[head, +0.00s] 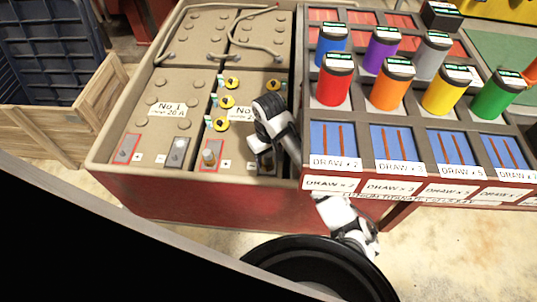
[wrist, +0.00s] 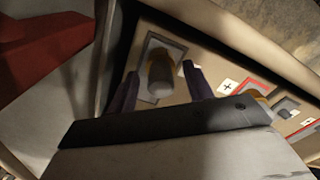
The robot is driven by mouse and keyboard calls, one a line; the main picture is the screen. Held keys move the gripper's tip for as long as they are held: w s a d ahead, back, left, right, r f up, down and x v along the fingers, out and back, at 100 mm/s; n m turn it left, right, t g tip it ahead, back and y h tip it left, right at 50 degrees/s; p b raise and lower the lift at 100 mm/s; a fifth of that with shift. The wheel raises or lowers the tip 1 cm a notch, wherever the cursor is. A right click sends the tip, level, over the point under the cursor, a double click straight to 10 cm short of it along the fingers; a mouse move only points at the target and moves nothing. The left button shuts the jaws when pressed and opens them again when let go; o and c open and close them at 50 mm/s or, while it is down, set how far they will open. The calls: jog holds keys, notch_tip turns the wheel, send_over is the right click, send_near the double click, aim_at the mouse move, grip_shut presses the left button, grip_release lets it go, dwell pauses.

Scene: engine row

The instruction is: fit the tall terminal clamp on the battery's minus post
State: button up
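The battery marked No 2 is in the middle of the head view, with its front face plate (head: 232,147). Its minus pad is mostly hidden by my gripper (head: 265,158) in the head view. In the wrist view a rounded grey-brown upright piece (wrist: 160,73) stands inside a dark grey frame (wrist: 150,97). I cannot tell whether it is the bare minus post or a clamp on it. My gripper (wrist: 162,90) is open, one dark finger on each side of this piece, with visible gaps. A brownish piece (head: 208,156) stands on the red-framed plus pad.
Several yellow round pieces with tags (head: 226,101) lie on the No 2 battery. A rack of coloured cylinders (head: 389,86) and blue trays (head: 335,140) stands close to my arm's right. The No 1 battery (head: 168,118) is left. Box walls surround the batteries.

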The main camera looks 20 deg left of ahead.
jog(key=shift+r, duration=0.1)
notch_tip(320, 180, up, 7)
jog(key=p, duration=0.3)
jog(key=shift+r, duration=0.2)
dwell(0.6)
